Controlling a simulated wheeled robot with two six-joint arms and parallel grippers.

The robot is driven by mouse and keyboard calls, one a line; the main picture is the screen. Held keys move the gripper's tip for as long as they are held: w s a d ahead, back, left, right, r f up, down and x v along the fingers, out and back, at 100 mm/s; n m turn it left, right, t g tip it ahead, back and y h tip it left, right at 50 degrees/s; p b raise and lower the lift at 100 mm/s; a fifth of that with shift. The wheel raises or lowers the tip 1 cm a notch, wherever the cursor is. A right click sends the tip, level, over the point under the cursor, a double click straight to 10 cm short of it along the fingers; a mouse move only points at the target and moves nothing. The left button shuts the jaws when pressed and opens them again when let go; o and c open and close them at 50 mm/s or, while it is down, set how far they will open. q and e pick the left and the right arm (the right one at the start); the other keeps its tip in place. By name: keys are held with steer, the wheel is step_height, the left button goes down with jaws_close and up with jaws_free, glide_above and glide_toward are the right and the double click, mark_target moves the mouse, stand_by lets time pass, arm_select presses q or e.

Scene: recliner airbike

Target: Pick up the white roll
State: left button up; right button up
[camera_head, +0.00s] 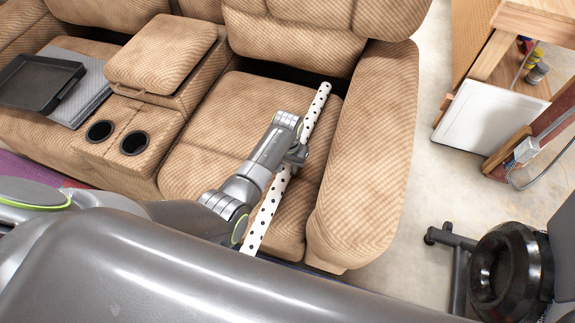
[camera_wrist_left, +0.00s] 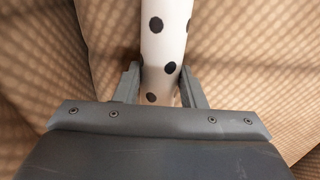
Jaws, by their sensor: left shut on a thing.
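The white roll is a long, thin white tube with black dots (camera_head: 317,108). It lies at a slant over the right seat of the tan recliner sofa (camera_head: 215,120), and whether it touches the cushion is unclear. My left gripper (camera_head: 296,158) reaches down over the seat and is shut on the roll near its middle. In the left wrist view the roll (camera_wrist_left: 166,40) runs between the two fingers (camera_wrist_left: 166,88), one on each side of it. My right gripper does not show in either view.
A dark tray (camera_head: 38,82) lies on grey folded cloth (camera_head: 92,88) on the left seat. The console has two cup holders (camera_head: 134,139). The sofa's right armrest (camera_head: 372,150) is close beside the roll. A black exercise machine (camera_head: 508,270) stands at the lower right.

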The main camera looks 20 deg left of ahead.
mark_target(286, 165)
arm_select(q)
steer(key=shift+r, duration=0.15)
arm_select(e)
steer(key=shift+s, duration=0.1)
arm_select(q)
steer(key=shift+a+r, duration=0.1)
steer(key=shift+r, duration=0.1)
step_height(286, 165, up, 7)
steer(key=p, duration=0.2)
steer(key=shift+f+p, duration=0.1)
steer(key=shift+p, duration=0.25)
steer(key=s+a, duration=0.4)
steer(key=a, duration=0.5)
steer(key=s+a+p, duration=0.1)
steer(key=s+a, duration=0.3)
steer(key=a, duration=0.4)
steer(key=shift+s+a+f, duration=0.3)
steer(key=shift+s+a, duration=0.1)
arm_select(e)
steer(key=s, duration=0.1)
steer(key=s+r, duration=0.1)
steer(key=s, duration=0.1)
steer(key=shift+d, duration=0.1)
arm_select(q)
steer(key=o, duration=0.5)
steer(key=c, duration=0.4)
steer(key=shift+c, duration=0.2)
